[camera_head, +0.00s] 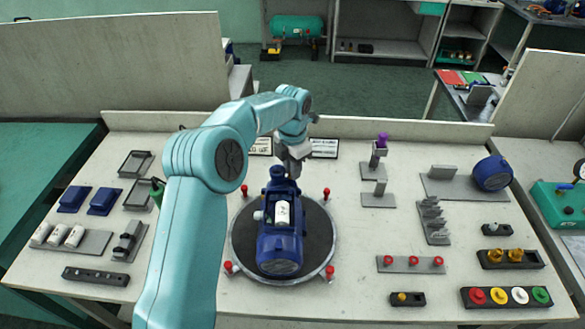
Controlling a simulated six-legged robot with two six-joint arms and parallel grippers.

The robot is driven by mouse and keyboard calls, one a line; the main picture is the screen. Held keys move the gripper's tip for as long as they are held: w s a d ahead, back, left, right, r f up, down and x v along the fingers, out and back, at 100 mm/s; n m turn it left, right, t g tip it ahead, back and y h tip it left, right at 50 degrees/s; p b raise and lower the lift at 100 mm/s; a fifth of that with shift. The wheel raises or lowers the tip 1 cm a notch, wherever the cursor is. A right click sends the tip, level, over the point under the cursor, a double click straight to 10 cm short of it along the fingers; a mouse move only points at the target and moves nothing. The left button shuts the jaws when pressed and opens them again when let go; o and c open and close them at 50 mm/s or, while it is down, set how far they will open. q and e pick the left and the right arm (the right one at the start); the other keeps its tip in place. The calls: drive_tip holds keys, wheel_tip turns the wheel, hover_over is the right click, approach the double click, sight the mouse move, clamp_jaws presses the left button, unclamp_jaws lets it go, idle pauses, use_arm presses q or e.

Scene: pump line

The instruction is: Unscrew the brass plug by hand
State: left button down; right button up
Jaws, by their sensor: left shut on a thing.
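A blue pump (280,245) with a white cylinder (282,212) on it sits on a round dark turntable (240,240) in the middle of the bench. My left gripper (294,168) is at the pump's far end, pointing down, just right of its blue top flange (278,174). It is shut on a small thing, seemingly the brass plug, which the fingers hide. I cannot tell whether the thread is still engaged. My right gripper is not in view.
Red-topped pins (326,193) stand around the turntable. Brass fittings sit in a small black block (420,299) and a black tray (537,265) at the right. Grey fixtures and blue blocks (74,199) lie at the left. My left arm crosses the bench's left-middle.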

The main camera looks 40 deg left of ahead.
use_arm(q)
drive_tip(key=shift+s+d+f, duration=0.2)
drive_tip(key=shift+d, duration=0.05)
drive_tip(key=shift+n, duration=0.9)
drive_tip(key=shift+a+f+n+b, duration=0.15)
drive_tip(key=shift+n+b, duration=0.15)
drive_tip(key=shift+b, duration=0.35)
drive_tip(key=c, duration=1.1)
unclamp_jaws()
drive_tip(key=shift+r, duration=0.2)
drive_tip(key=shift+d+r, duration=0.1)
drive_tip(key=shift+d, duration=0.1)
drive_tip(key=shift+a, duration=0.15)
drive_tip(key=shift+r, duration=0.1)
